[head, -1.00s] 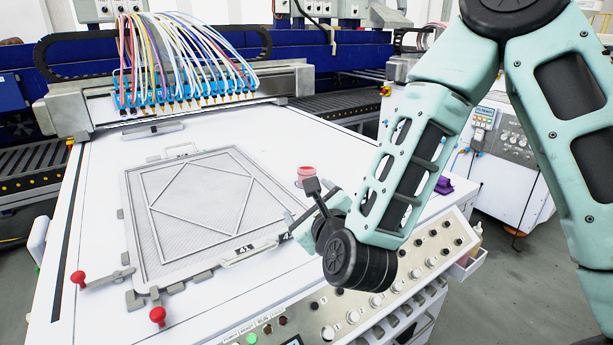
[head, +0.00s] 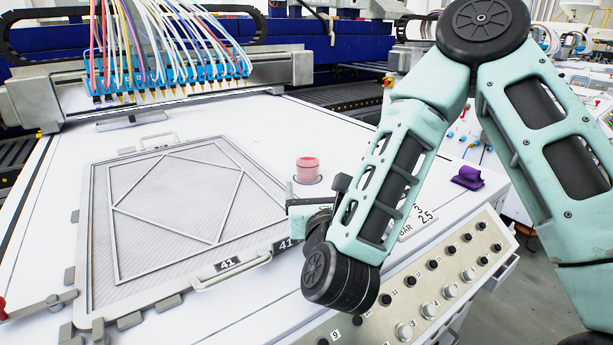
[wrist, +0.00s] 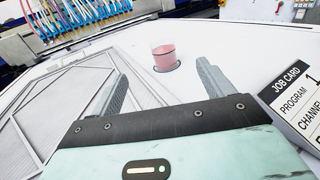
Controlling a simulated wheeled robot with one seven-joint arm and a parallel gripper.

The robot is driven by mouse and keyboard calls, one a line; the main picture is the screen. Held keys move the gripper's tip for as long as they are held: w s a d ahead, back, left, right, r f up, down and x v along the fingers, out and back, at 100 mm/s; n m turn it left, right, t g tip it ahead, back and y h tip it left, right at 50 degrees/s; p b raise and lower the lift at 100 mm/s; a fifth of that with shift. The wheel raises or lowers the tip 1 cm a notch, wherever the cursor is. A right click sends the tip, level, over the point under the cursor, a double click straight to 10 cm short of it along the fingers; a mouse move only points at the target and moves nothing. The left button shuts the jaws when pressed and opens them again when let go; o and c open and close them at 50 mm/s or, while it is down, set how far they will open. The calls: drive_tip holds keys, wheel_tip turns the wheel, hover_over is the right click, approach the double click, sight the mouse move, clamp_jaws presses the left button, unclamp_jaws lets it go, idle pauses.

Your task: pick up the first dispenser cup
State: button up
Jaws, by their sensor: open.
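A small clear cup (head: 308,170) with pink-red contents stands upright on the white table top, to the right of the framed screen. In the wrist view the cup (wrist: 163,58) stands in or on a dark-edged ring, beyond my fingertips and between their lines. My gripper (wrist: 160,82) is open and empty, with its two grey fingers pointing toward the cup and apart from it. In the head view my gripper (head: 312,203) is low over the table, just nearer than the cup, and partly hidden by my own arm.
The flat framed screen (head: 102,215) with handles and a 41 label lies left of the cup. A nozzle row (head: 170,80) with coloured tubes stands behind. A job card (wrist: 297,105) lies right of my gripper. A purple object (head: 467,177) sits near the right edge, above a knob panel (head: 430,290).

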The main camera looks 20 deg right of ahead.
drive_tip(key=shift+w+d+f, duration=0.1)
drive_tip(key=shift+w+f, duration=0.45)
drive_tip(key=shift+f, duration=0.25)
drive_tip(key=p, duration=0.4)
approach(308, 155)
drive_tip(key=shift+w+r, duration=0.4)
drive_tip(key=shift+w, duration=0.5)
drive_tip(key=shift+w+d, duration=0.2)
drive_tip(key=shift+w, duration=0.7)
drive_tip(key=shift+w+d, duration=0.15)
drive_tip(key=shift+w, duration=0.8)
drive_tip(key=shift+w+d, duration=0.2)
drive_tip(key=shift+w, duration=0.7)
drive_tip(key=shift+r, duration=0.1)
drive_tip(key=c, duration=1.2)
drive_tip(key=shift+c, duration=0.2)
